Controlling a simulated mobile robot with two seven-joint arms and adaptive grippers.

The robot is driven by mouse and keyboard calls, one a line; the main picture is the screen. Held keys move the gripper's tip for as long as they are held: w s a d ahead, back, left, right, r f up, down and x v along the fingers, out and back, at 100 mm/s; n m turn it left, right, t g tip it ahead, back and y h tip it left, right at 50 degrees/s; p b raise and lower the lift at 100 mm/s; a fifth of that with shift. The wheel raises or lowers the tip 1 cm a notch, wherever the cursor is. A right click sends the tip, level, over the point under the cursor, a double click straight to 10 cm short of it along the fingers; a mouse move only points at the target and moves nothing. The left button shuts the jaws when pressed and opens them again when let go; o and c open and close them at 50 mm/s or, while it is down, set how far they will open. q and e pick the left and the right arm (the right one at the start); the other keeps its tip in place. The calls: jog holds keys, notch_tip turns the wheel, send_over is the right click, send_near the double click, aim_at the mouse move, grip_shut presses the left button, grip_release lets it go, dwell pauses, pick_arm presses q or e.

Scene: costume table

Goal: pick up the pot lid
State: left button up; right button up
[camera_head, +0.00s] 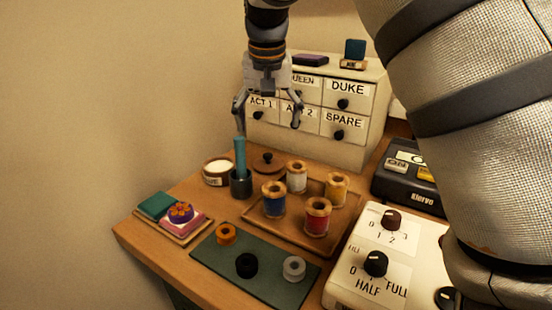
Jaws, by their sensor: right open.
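The pot lid (268,163), a round brown wooden disc with a small knob, lies on the table in front of the drawer cabinet. An open pot (217,178) with pale contents and a partly readable label stands to its left. My right gripper (268,120) points down above the lid, open and empty, its two fingers spread in front of the drawers. Its left fingertip is just above the top of a teal handle (240,155) standing in a dark cup (241,187); I cannot tell whether they touch. My left gripper is not in view.
A wooden tray (275,238) with several thread spools is close in front of the lid. The labelled drawer cabinet (300,140) stands behind. My large arm link covers the right.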

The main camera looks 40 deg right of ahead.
aim_at(268, 155)
jog(key=x, duration=0.6)
jog(key=shift+a+f, duration=0.15)
jog(key=shift+a, duration=0.2)
jog(key=x, duration=0.5)
jog(key=shift+w+d+f+b, duration=0.1)
jog(key=shift+w+d+b, duration=0.25)
jog(key=shift+w+d, duration=0.1)
jog(key=shift+s, duration=0.1)
jog(key=shift+c, duration=0.9)
jog(key=c, duration=1)
